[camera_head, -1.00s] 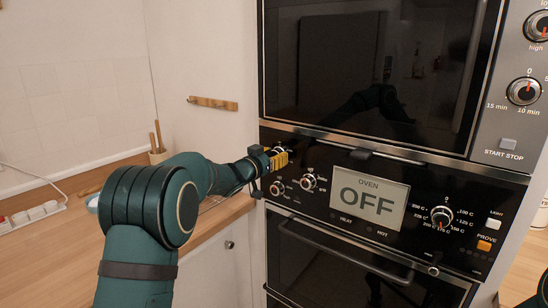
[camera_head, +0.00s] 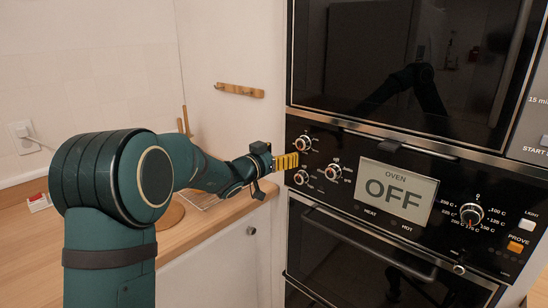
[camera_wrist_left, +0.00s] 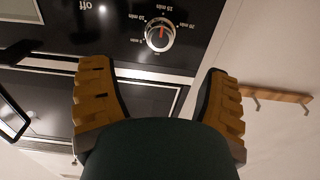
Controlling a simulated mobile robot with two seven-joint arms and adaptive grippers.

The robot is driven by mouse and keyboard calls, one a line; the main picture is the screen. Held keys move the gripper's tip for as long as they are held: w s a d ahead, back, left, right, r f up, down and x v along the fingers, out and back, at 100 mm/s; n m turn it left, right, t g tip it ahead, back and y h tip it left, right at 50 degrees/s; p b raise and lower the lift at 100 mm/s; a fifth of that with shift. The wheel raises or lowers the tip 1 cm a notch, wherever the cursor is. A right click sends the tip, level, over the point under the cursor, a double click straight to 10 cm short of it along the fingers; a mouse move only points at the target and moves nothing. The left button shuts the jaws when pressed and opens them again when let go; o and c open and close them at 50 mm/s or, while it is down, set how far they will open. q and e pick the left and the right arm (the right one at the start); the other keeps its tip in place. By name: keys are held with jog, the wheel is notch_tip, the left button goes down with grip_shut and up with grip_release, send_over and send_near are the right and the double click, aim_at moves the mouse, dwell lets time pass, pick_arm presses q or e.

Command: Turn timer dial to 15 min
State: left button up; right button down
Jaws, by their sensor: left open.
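A round timer dial (camera_head: 302,144) with a pale rim sits at the upper left of the black oven panel. It also shows in the left wrist view (camera_wrist_left: 160,34), upside down, with minute labels around it. A red mark shows on its face on the side of the 15 min label; I cannot read its exact setting. My left gripper (camera_head: 287,161) is just left of and below this dial, in front of the panel's edge. In the wrist view its yellow ribbed fingers are spread and empty (camera_wrist_left: 158,95), and the dial lies beyond the gap between them, apart from both.
Two more dials (camera_head: 302,177) (camera_head: 333,172) sit below, close to the gripper. The oven display (camera_head: 395,192) reads OFF. A temperature dial (camera_head: 471,214) is farther right. A wooden rack (camera_head: 240,90) hangs on the wall; a wooden counter (camera_head: 225,220) runs beside the oven.

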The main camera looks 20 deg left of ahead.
pick_arm(q)
jog(key=shift+v, duration=1.5)
jog(key=s+d+f+n+g, duration=0.1)
jog(key=s+d+f+g, duration=0.2)
jog(key=f, duration=0.6)
jog(key=s+d+f+n+g, duration=0.1)
jog(key=s+d+f+g, duration=0.25)
jog(key=f, duration=0.45)
jog(key=s+d+f+n+g, duration=0.1)
jog(key=s+d+f+g, duration=0.2)
jog(key=f, duration=0.6)
jog(key=s+d+f+n+g+y, duration=0.1)
jog(key=s+f+g+y, duration=0.4)
jog(key=s+f, duration=1.05)
jog(key=s+d+f+n+h, duration=0.1)
jog(key=s+d+f+h, duration=0.1)
jog(key=s+d, duration=0.4)
jog(key=shift+s+d+f+n+g+h, duration=0.3)
jog(key=shift+s+d+f+g+h, duration=0.1)
jog(key=shift+s, duration=0.35)
